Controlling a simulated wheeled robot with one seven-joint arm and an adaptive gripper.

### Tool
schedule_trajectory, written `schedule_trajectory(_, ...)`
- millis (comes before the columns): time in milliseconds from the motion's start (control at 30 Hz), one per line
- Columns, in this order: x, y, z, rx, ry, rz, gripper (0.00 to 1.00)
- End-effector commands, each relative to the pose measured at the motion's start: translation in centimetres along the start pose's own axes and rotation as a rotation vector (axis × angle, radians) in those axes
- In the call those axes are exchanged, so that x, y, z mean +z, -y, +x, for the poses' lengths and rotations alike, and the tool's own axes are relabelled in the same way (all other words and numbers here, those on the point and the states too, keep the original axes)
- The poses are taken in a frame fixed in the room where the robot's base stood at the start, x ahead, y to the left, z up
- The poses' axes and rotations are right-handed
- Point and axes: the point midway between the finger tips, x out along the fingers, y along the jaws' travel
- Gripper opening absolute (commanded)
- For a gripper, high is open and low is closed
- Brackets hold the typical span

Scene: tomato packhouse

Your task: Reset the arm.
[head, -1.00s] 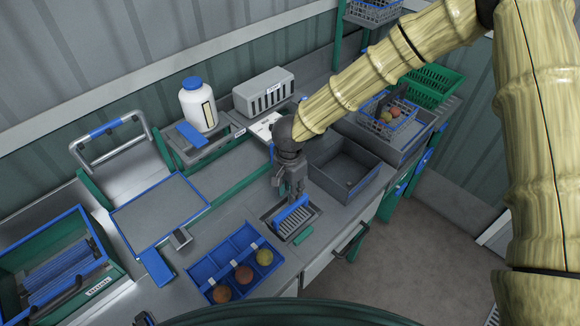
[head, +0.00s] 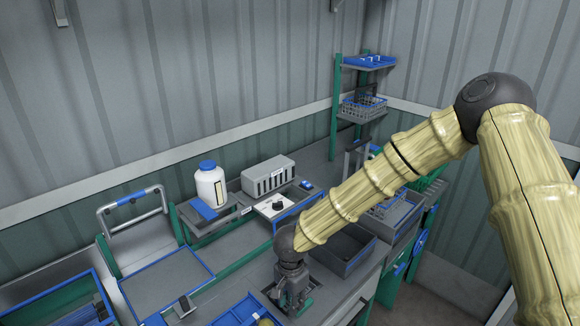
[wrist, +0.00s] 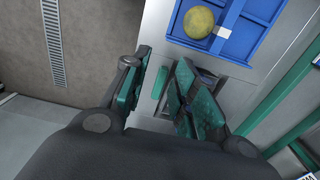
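My gripper (head: 292,296) hangs over the front of the bench, low in the head view. In the wrist view its two teal-padded fingers (wrist: 164,70) stand apart, with nothing seen held between them. A small green block (wrist: 160,82) shows on the bench through the gap. A grey tray (wrist: 206,76) is partly hidden behind the right finger. The blue item seen there earlier does not show now.
A grey bin (head: 340,262) stands right of my gripper. A blue divided tray (wrist: 244,50) holds a yellowish tomato (wrist: 199,22). A white bottle (head: 210,188) and grey slotted box (head: 268,177) stand behind. Open floor (head: 455,290) lies at the right.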

Motion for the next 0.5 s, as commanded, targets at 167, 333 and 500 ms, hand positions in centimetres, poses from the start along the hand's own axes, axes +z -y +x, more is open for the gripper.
schedule_trajectory(167,0.0,-1.3,2.6,0.015,-0.036,-0.037,0.28)
schedule_trajectory(333,-0.2,-2.8,5.3,0.028,-0.076,-0.079,0.28)
schedule_trajectory(500,-0.8,-5.1,8.5,0.042,-0.12,-0.122,0.28)
